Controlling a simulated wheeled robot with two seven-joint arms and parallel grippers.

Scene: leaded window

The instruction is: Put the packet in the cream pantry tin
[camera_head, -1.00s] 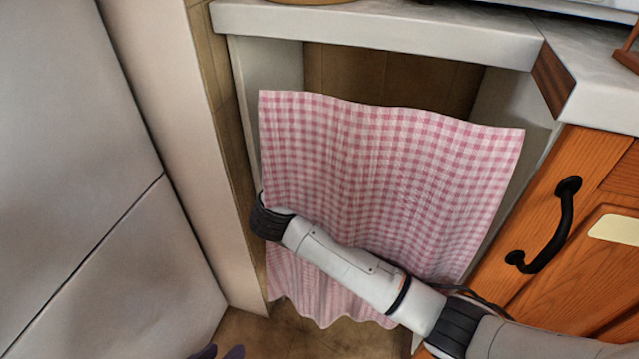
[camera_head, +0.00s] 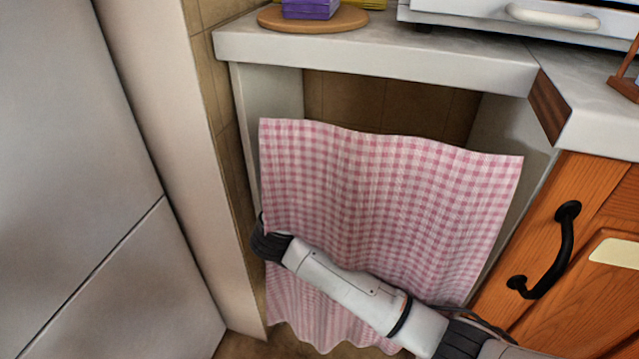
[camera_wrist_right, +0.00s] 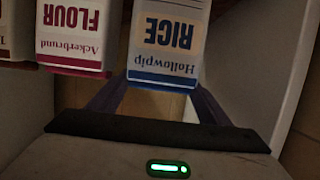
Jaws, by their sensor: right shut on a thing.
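In the right wrist view, a white packet with a blue band, marked RICE (camera_wrist_right: 168,42), appears upside down between the purple fingers of my right gripper (camera_wrist_right: 157,92). The gripper is shut on it; the fingertips are partly hidden by the packet. In the head view, my right arm crosses in front of a pink gingham curtain (camera_head: 390,190), with its wrist end at the curtain's left edge. The right gripper itself is hidden there. No cream pantry tin is in view. My left gripper is not in view.
A packet marked FLOUR (camera_wrist_right: 80,35) stands close beside the rice packet, with another at the far left. Above the curtain is a grey counter (camera_head: 400,50) bearing a round wooden board (camera_head: 312,22) with a purple box (camera_head: 310,8). An orange cabinet door (camera_head: 590,225) is at right.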

